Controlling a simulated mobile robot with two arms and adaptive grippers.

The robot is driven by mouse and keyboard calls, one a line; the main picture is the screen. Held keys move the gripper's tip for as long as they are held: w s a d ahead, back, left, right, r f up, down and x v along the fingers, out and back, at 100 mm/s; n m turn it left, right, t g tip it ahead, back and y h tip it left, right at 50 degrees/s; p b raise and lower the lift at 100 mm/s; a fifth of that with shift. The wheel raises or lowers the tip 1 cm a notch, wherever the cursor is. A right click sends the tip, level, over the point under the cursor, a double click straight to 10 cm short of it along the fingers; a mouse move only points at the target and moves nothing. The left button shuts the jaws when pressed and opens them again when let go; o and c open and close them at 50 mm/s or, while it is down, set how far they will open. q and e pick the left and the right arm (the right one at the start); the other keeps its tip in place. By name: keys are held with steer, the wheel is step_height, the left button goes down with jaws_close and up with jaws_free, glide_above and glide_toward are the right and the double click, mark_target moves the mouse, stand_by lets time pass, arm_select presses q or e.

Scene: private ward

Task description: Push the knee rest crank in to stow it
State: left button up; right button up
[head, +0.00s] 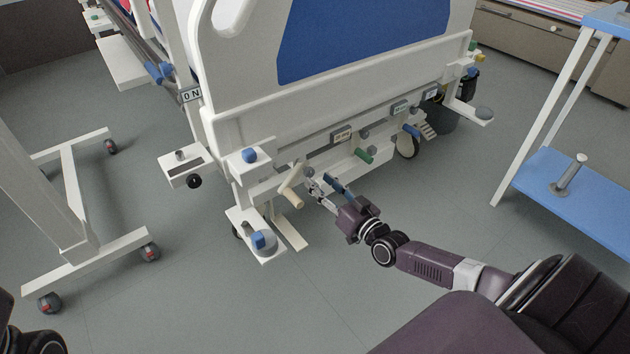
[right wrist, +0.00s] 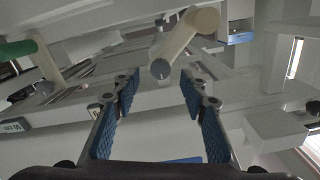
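Three cranks stick out of the bed's foot end in the head view: a cream one (head: 291,196) at left, a green-handled one (head: 364,156) in the middle and a blue-handled one (head: 411,131) at right. The labels above them are too small to read, so I cannot tell which is marked knee rest. My right gripper (head: 328,184) is open, just right of the cream crank.
The bed's foot board (head: 245,75) rises above the cranks. A white corner bracket with a blue-capped wheel (head: 263,241) stands low at left. A wheeled white stand (head: 95,265) is at far left, a blue-shelved trolley (head: 590,205) at right. The floor before the bed is clear.

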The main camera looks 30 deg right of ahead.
mark_target(311, 174)
steer(key=shift+w+a+b, duration=0.15)
steer(key=shift+w+b, duration=0.35)
steer(key=shift+w, duration=1.1)
steer(key=shift+c, duration=0.3)
jaws_close()
